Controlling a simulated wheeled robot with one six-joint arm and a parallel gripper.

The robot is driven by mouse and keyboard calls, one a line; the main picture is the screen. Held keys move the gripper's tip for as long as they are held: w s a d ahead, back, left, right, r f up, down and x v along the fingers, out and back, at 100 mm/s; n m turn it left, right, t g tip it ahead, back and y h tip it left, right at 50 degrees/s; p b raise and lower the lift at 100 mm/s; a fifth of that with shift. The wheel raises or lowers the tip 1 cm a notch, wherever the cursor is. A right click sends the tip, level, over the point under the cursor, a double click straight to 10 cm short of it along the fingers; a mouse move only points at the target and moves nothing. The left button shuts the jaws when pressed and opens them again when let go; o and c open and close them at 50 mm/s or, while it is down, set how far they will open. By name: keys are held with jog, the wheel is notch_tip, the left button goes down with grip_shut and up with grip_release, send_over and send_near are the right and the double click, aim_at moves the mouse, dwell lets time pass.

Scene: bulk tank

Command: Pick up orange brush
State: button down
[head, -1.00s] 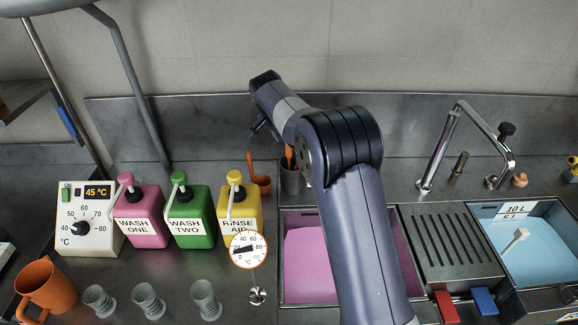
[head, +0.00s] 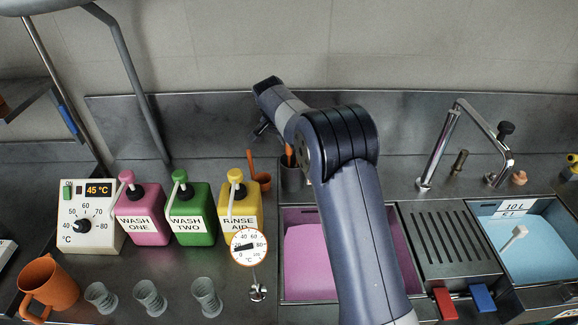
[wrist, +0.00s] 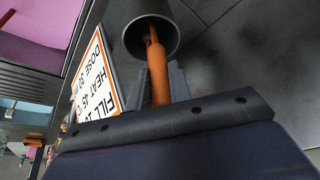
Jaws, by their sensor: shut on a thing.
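The orange brush (wrist: 157,75) stands in a grey cylindrical holder (wrist: 152,35) in the wrist view. Its handle points toward my gripper and its far end is hidden inside the holder. My gripper (wrist: 160,88) is shut on the handle. In the head view the brush (head: 289,153) shows as a thin orange piece above the grey holder (head: 291,179), left of my arm. My gripper (head: 263,129) is mostly hidden behind my wrist there, with only a dark finger part showing.
Beside the holder are an orange ladle-like item (head: 252,165) and the yellow rinse-aid bottle (head: 238,205). A sign with text (wrist: 95,75) is close to the gripper. A sink with pink liquid (head: 305,262) lies in front of the holder.

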jog(key=shift+r, duration=0.15)
jog(key=shift+s+r+b, duration=0.15)
jog(key=shift+b, duration=0.35)
notch_tip(320, 180, up, 10)
jog(key=shift+r, duration=0.25)
jog(key=s+b, duration=0.7)
jog(key=s, duration=1.2)
jog(key=shift+s+r+b, duration=0.25)
jog(key=shift+s+b, duration=0.1)
jog(key=shift+b, duration=0.05)
